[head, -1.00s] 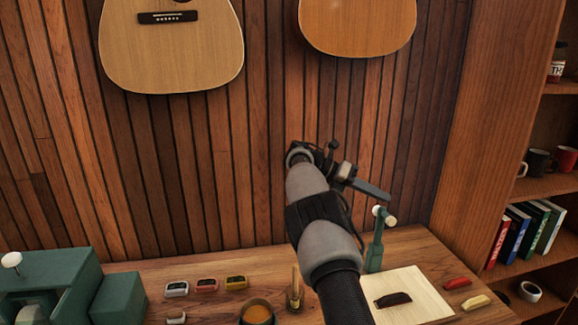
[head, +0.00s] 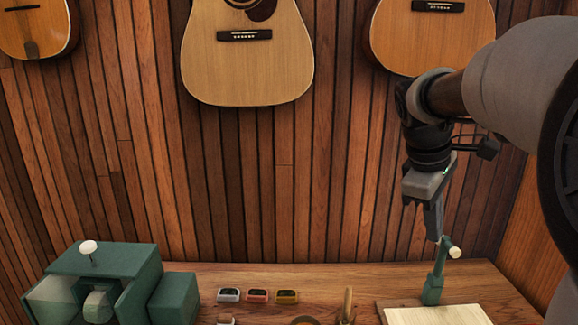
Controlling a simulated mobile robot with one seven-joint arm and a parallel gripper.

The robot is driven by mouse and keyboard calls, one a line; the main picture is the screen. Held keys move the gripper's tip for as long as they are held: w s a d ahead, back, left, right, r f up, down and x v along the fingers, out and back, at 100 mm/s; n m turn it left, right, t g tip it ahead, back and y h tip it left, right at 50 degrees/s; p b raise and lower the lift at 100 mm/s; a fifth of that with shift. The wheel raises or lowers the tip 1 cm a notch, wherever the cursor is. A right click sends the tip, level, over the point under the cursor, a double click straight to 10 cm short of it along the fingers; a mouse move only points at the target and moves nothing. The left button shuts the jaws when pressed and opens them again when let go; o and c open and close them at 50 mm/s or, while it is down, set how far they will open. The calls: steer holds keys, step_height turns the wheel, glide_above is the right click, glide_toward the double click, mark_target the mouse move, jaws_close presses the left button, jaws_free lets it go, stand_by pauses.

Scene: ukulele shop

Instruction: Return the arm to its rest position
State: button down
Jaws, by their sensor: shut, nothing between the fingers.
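My arm comes in from the right edge of the head view and bends down at its wrist. My gripper (head: 433,222) hangs from it, pointing down, in front of the wood-panelled wall. Its fingers are shut with nothing between them. The fingertips are in the picture just above a green stand (head: 437,275) with a pale knob; I cannot tell the gap in depth between them.
The wooden bench (head: 350,276) runs along the bottom. A green machine (head: 105,280) stands at its left, with small tuners (head: 257,295) in the middle and a pale board (head: 435,314) at the right. Guitars (head: 250,75) hang on the wall.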

steer(key=s+a+f+m+t+y, duration=0.1)
steer(key=s+a+f+m+t, duration=0.1)
steer(key=s+a+m, duration=0.2)
steer(key=s+a+f+m+t+y, duration=0.1)
steer(key=s+a+f+m+y, duration=0.1)
steer(key=s+a, duration=0.7)
steer(key=s+f+m, duration=0.1)
steer(key=s+m, duration=0.1)
steer(key=s, duration=0.2)
steer(key=shift+s+f+m+t+y, duration=0.25)
steer(key=shift+f+m+t+y, duration=0.05)
steer(key=shift+m+t, duration=0.1)
steer(key=shift+a, duration=0.2)
